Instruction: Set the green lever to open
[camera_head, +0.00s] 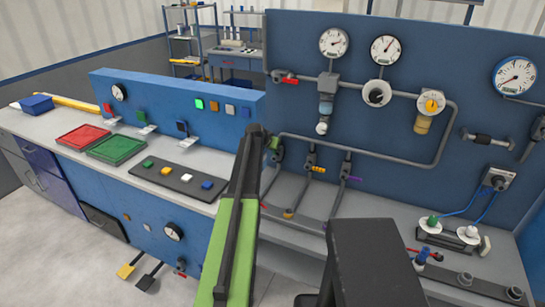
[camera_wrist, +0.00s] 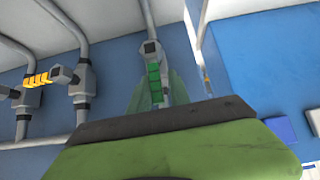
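The green lever (camera_head: 275,143) sits on a small grey valve on the blue panel, at the left end of the lower pipe. In the head view it is small and partly beside my dark arm link. In the wrist view the green lever (camera_wrist: 154,82) is near the middle, on a grey valve below a pipe. Pale green see-through shapes flank it; I cannot tell whether they are my fingers. My arm end is close to the lever. Contact cannot be made out, and the dark and green arm part hides the lower wrist view.
An orange-handled valve (camera_head: 315,169) and a purple-handled valve (camera_head: 352,178) stand to the right of the green lever. Pipes and gauges (camera_head: 333,42) cover the panel. A lower blue panel (camera_head: 170,95) with buttons stands on the left. Its bench holds a red tray (camera_head: 82,136) and a green tray (camera_head: 116,149).

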